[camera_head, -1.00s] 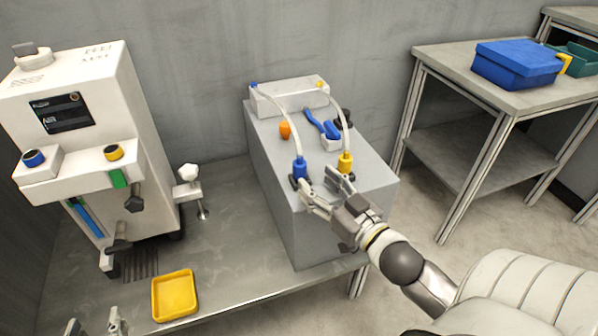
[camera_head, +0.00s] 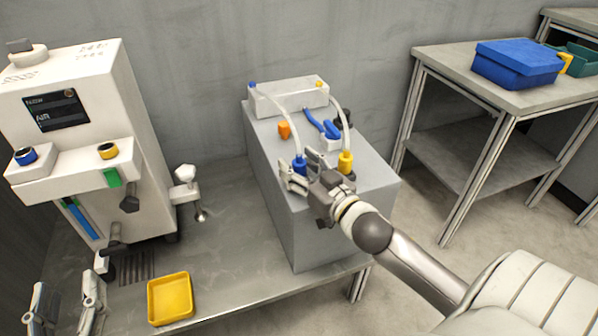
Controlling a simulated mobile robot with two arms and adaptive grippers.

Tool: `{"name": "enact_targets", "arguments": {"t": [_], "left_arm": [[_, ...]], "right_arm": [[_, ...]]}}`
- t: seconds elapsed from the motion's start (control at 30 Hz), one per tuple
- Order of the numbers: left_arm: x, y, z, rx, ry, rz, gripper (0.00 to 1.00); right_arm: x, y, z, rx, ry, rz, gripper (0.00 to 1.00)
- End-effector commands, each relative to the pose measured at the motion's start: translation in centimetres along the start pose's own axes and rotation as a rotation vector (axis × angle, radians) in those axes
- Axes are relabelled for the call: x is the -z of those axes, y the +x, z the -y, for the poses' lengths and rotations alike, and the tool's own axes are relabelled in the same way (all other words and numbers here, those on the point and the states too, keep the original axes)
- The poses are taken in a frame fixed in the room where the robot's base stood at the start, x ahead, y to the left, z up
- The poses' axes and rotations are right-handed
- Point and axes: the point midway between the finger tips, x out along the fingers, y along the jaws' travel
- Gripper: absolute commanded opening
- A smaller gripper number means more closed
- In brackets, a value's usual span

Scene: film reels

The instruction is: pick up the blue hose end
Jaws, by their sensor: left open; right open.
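The blue hose end (camera_head: 299,164) stands upright on top of the grey box, with a clear hose (camera_head: 289,124) rising from it. My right gripper (camera_head: 299,171) is open, its fingers around or just beside the blue hose end; I cannot tell if they touch it. Part of the blue end is hidden by the gripper. The yellow hose end (camera_head: 345,163) stands to the right, close to the gripper, with its own clear hose. My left gripper (camera_head: 66,308) is open and empty at the lower left, near the bench's front edge.
The grey box (camera_head: 283,210) stands on the metal bench. An orange piece (camera_head: 284,129) and a blue tool (camera_head: 321,123) lie behind the hose ends. A yellow tray (camera_head: 170,299) is near the front. A white machine (camera_head: 90,130) with blue and yellow ports stands left.

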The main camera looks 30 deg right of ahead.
Motion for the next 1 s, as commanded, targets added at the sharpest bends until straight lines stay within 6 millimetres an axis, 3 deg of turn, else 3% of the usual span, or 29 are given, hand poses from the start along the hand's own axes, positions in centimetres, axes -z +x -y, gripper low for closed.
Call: {"name": "enact_targets", "arguments": {"t": [0.27,0.63,1.0], "left_arm": [[0.14,0.02,-0.02,0.0,0.0,-0.007,0.51],[0.12,0.02,-0.02,0.0,0.0,-0.005,0.51],[-0.16,-0.03,0.03,0.001,0.0,0.011,0.51]], "right_arm": [[-0.02,0.11,0.0,0.0,0.0,0.001,0.5],[-0.02,0.09,0.01,0.0,0.001,0.001,0.03],[0.18,0.1,0.02,0.0,0.0,0.0,0.02]]}}
